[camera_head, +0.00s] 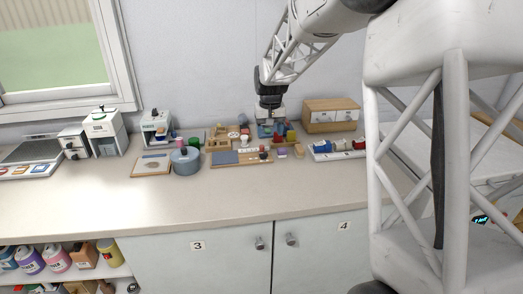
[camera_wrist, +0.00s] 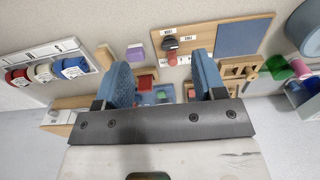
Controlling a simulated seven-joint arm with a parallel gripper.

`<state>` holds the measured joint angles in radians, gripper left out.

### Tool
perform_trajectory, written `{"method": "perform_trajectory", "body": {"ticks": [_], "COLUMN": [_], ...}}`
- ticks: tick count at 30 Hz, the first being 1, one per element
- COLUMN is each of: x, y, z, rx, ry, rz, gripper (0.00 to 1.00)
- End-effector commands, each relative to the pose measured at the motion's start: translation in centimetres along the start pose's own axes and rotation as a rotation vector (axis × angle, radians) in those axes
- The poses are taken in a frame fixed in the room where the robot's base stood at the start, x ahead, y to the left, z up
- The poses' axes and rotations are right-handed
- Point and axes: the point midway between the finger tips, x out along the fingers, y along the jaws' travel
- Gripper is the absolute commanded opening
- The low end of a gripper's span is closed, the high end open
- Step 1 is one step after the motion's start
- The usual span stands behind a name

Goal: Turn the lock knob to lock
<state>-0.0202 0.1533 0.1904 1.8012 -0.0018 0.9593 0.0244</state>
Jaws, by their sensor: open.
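A wooden board (camera_head: 240,165) with a blue panel lies on the counter; it also shows in the wrist view (camera_wrist: 262,18). On it are small white labels, too small to read surely, a dark knob (camera_wrist: 170,44) and a red knob-like piece (camera_wrist: 172,58). I cannot tell how the dark knob is set. My gripper (camera_head: 268,126) is open and empty, above the cluttered objects behind the board. In the wrist view its two blue fingers (camera_wrist: 165,80) are spread wide, and the knob shows beyond the gap between them, apart from both.
A purple block (camera_wrist: 135,52) and a tan block (camera_wrist: 105,56) lie beside the board. A white rack (camera_head: 340,154) with coloured cylinders is to the right, a wooden drawer box (camera_head: 318,126) behind it. A grey-blue pot (camera_head: 186,160) stands left. The front counter (camera_head: 200,205) is clear.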

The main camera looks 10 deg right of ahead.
Motion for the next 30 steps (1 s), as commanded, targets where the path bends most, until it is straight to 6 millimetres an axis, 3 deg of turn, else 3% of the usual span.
{"method": "perform_trajectory", "body": {"ticks": [6, 12, 30], "x": [3.5, 5.8, 6.7], "y": [-0.4, -0.6, -0.7], "z": [-4.5, -7.1, -8.0], "rx": [-0.002, -0.003, -0.003], "ry": [-0.021, -0.034, -0.038], "rz": [0.0, -0.001, -0.001], "gripper": [0.64, 0.64, 0.64]}}
